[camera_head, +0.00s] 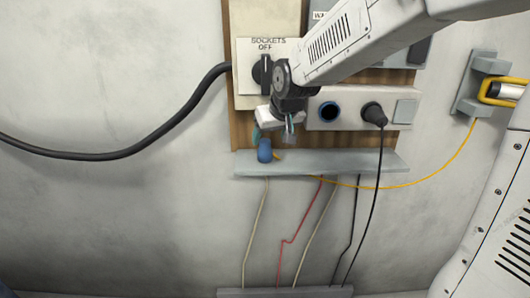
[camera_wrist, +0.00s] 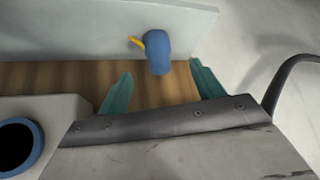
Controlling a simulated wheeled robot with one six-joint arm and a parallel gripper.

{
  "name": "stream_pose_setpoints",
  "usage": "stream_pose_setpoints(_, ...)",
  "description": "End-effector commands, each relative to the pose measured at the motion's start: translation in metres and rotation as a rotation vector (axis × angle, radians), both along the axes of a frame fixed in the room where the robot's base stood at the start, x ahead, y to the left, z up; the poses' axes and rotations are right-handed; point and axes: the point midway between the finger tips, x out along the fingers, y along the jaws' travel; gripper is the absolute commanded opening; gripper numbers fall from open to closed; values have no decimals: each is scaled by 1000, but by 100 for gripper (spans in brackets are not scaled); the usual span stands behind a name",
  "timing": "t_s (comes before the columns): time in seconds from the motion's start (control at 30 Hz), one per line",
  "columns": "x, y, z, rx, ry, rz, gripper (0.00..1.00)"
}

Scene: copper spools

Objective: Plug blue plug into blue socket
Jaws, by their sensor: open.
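The blue plug (camera_head: 264,151) stands on a grey shelf (camera_head: 330,163) below the socket panel, with a yellow cable at its base. It also shows in the wrist view (camera_wrist: 158,52), ahead of and between my fingertips and apart from them. My gripper (camera_head: 273,134) is open and empty, just above the plug in the head view; its teal fingers (camera_wrist: 160,85) are spread in the wrist view. The blue socket (camera_head: 329,112) is a dark round hole with a blue ring, empty, on the panel right of my gripper. Part of it shows at the lower left of the wrist view (camera_wrist: 35,132).
A black plug (camera_head: 373,114) sits in the panel right of the blue socket. A switch marked "SOCKETS OFF" (camera_head: 262,72) is above my gripper. A thick black cable (camera_head: 150,152) runs left along the wall. The yellow cable (camera_head: 440,163) hangs from the shelf to a right-hand bracket.

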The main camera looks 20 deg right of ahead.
Motion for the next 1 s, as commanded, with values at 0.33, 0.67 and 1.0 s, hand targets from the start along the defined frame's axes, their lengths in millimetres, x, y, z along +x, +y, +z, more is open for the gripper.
stream_pose_setpoints(0.33,11,1,-19,0,5,0,67)
stream_pose_setpoints(0.67,14,1,-23,0,1,0,67)
stream_pose_setpoints(1.0,36,0,-61,0,4,0,67)
